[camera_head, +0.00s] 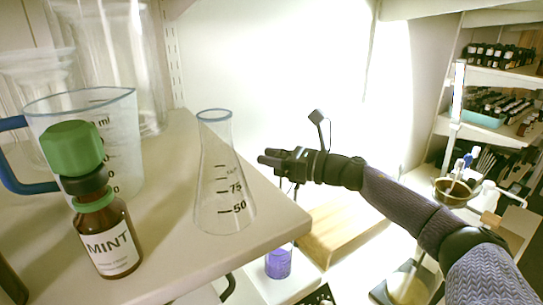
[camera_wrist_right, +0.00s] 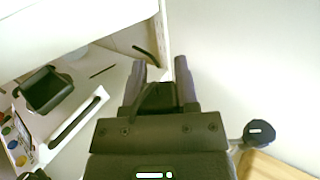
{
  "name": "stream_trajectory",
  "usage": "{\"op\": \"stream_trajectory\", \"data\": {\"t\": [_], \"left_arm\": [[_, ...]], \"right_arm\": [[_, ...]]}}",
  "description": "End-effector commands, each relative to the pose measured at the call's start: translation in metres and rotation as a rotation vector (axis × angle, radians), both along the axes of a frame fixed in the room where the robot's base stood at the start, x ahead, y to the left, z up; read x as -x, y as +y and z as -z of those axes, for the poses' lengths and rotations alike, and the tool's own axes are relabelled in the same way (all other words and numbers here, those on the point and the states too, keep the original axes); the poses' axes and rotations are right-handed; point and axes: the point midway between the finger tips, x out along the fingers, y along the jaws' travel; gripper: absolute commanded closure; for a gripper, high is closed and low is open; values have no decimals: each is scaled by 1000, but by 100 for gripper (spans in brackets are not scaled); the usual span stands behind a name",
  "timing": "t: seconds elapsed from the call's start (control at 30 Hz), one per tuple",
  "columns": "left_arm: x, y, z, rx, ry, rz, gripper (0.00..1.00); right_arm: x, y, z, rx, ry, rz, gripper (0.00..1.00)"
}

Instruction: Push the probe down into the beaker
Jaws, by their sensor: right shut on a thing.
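The beaker (camera_head: 278,263) holds purple liquid and stands low, beyond the front shelf's edge; the shelf hides part of it. My right gripper (camera_head: 268,158) is above the beaker, in front of a bright white wall. It is shut on the probe, of which only a thin dark piece (camera_head: 296,190) shows below the fingers. I cannot tell whether its tip is inside the beaker. In the right wrist view the two fingers (camera_wrist_right: 160,72) point away from the camera, and what lies between them is hard to make out. My left gripper is not in view.
A white shelf (camera_head: 185,262) in front carries a green-capped mint bottle (camera_head: 108,240), a conical flask (camera_head: 222,185) and a blue-rimmed jug (camera_head: 118,140). A wooden block (camera_head: 350,225) lies right of the beaker. Racks of small bottles (camera_head: 500,55) stand far right.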

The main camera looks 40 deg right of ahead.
Motion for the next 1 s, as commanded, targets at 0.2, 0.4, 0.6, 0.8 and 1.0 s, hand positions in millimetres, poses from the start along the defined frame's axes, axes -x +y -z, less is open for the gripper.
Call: {"op": "stream_trajectory", "data": {"t": [0.2, 0.4, 0.6, 0.8, 1.0], "left_arm": [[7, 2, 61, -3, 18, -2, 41], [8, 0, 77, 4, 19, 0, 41], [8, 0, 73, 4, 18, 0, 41], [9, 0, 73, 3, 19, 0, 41], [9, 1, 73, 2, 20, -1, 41]], "right_arm": [[-1, 0, 68, -2, 7, -1, 100], [0, 0, 86, -1, 5, -1, 100], [0, 1, 85, 1, 8, -2, 100], [0, 1, 84, 1, 6, -2, 28], [0, 0, 83, 0, 3, -1, 26]]}}
